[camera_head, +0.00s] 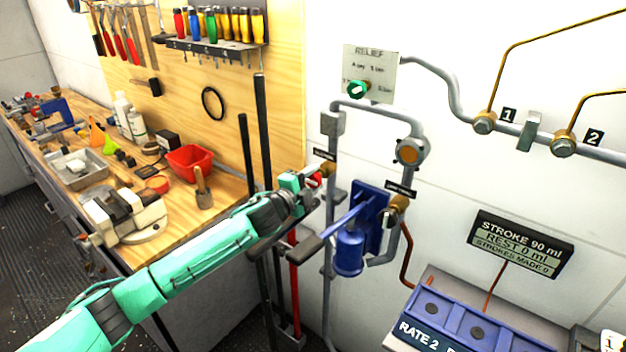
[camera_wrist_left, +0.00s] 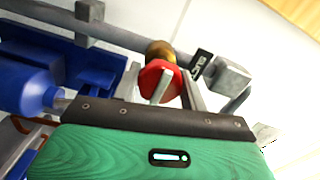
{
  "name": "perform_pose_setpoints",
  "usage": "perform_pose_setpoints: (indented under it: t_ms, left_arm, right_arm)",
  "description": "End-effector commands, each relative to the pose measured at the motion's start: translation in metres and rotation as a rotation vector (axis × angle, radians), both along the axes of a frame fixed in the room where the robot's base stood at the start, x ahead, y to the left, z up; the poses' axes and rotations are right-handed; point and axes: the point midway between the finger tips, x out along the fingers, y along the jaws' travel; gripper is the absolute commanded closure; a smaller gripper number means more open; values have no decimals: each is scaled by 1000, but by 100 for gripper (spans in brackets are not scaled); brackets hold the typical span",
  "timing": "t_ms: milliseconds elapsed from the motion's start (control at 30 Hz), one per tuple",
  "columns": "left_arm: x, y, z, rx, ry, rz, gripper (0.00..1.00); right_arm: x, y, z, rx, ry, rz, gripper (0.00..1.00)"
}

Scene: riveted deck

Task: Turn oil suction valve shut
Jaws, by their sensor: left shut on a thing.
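The oil suction valve has a brass body (camera_head: 328,168) on the grey vertical pipe, under a small dark label too small to read in the head view. In the left wrist view its red knob (camera_wrist_left: 152,76) with a grey bar across its face shows in front of the brass body (camera_wrist_left: 160,50). A label beside it (camera_wrist_left: 201,64) seems to begin with "SUC". My left gripper (camera_head: 316,180) is shut on the knob's bar, with its fingers (camera_wrist_left: 174,88) on either side. The fingers and wrist partly hide the knob in the head view.
A blue hand pump (camera_head: 350,252) with a lever stands just right of and below the valve. A second brass valve (camera_head: 398,204) is right of the pump. A relief panel (camera_head: 370,75) is above. A stroke display (camera_head: 520,243) hangs right.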

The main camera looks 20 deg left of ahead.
Motion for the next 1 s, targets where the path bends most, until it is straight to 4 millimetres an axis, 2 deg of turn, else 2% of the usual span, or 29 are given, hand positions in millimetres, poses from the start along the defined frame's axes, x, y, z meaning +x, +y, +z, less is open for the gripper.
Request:
perform_pose_setpoints:
  t_ms: [300,333,433,767,867,1000]
  left_arm:
    - [0,-1,-2,5,0,-1,80]
    - [0,-1,-2,5,0,-1,55]
    - [0,0,-2,4,0,-1,36]
    - [-2,0,-1,3,0,0,35]
    - [-8,3,-2,3,-1,-1,35]
    - [-26,9,-4,4,0,-1,35]
  right_arm:
    - [0,-1,0,-1,0,0,64]
    - [0,-1,0,-1,0,0,64]
    - [0,-1,0,-1,0,0,64]
    - [0,-1,-1,-1,0,0,64]
    - [0,0,-3,0,0,0,64]
    - [0,0,-9,0,0,1,64]
